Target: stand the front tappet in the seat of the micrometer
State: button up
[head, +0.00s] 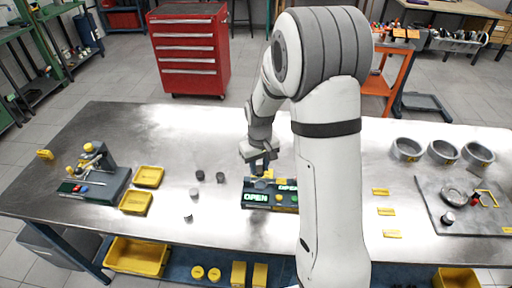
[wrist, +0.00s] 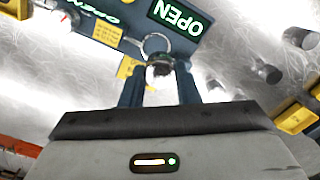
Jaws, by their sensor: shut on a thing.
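My gripper (head: 262,166) is low over the dark box with green OPEN displays (head: 256,199), near the table's middle. In the wrist view my gripper (wrist: 160,88) is shut on a small dark, shiny cylinder (wrist: 160,72), seemingly a tappet. Its lower part is hard to make out. A thin pale ring (wrist: 157,42) shows beside the cylinder, at the edge of the box (wrist: 135,22). I cannot tell whether they touch. Which part is the micrometer's seat is not clear. Several other tappets (head: 200,175) stand on the table left of the box.
Two yellow trays (head: 149,177) and a bench device with a yellow knob (head: 113,184) stand at the left. Yellow tags (head: 386,211), three metal rings (head: 443,152) and a dark plate with parts (head: 433,203) are at the right. The back of the table is clear.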

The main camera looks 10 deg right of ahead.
jog(key=shift+w+d, duration=0.25)
jog(key=shift+w, duration=0.2)
jog(key=shift+d+f+b, duration=0.1)
jog(key=shift+f+b, duration=0.25)
jog(key=shift+f, duration=0.25)
jog(key=shift+s+f+b, duration=0.2)
jog(key=shift+f+b, duration=1.6)
jog(key=shift+f, duration=0.8)
jog(key=o, duration=1)
